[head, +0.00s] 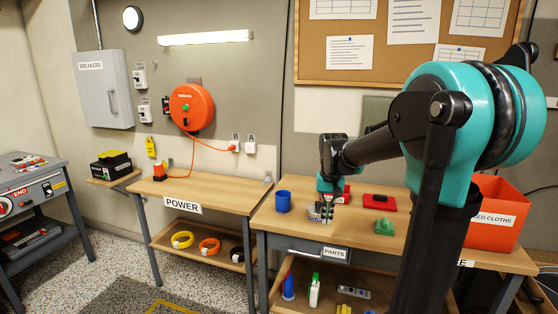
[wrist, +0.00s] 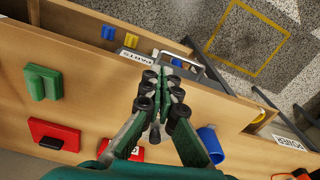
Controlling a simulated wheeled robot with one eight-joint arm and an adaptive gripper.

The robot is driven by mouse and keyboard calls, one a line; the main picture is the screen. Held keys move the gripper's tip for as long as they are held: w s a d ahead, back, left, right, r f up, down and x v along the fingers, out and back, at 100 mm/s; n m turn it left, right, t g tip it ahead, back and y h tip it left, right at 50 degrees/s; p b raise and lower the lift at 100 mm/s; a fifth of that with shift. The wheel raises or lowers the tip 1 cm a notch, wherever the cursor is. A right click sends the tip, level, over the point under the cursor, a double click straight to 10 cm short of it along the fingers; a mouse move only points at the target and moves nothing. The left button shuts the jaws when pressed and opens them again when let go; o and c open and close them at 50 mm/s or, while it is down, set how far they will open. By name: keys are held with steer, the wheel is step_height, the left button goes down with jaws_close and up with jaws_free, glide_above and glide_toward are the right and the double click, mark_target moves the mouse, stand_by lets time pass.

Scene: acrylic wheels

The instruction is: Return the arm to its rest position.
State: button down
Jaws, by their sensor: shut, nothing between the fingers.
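My arm (head: 365,148) reaches from the right side of the head view out over the workbench (head: 430,247), bent at a large teal joint. My gripper (head: 320,215) hangs over the front part of the bench top, fingers pointing down. In the wrist view my gripper (wrist: 164,72) has its dark fingertips together with nothing between them. The fingertips appear near the bench's front edge and a drawer handle (wrist: 183,62). The exact height above the bench is hard to tell.
On the bench are a blue cup (head: 283,202), a green block (head: 384,228), a red block (head: 378,202) and another red item (wrist: 125,150) partly hidden by my gripper. An orange bin (head: 494,215) stands at the right. A PARTS drawer (head: 308,249) is below.

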steer(key=s+d+f+n+t, duration=0.1)
steer(key=s+f+t, duration=0.1)
steer(key=s+f, duration=0.5)
steer(key=s+d+f+t, duration=0.1)
steer(key=s+f, duration=0.5)
steer(key=s, duration=0.6)
steer(key=shift+s+d+f+n+t, duration=0.35)
steer(key=shift+d+f+n+t, duration=0.05)
steer(key=shift+d, duration=0.35)
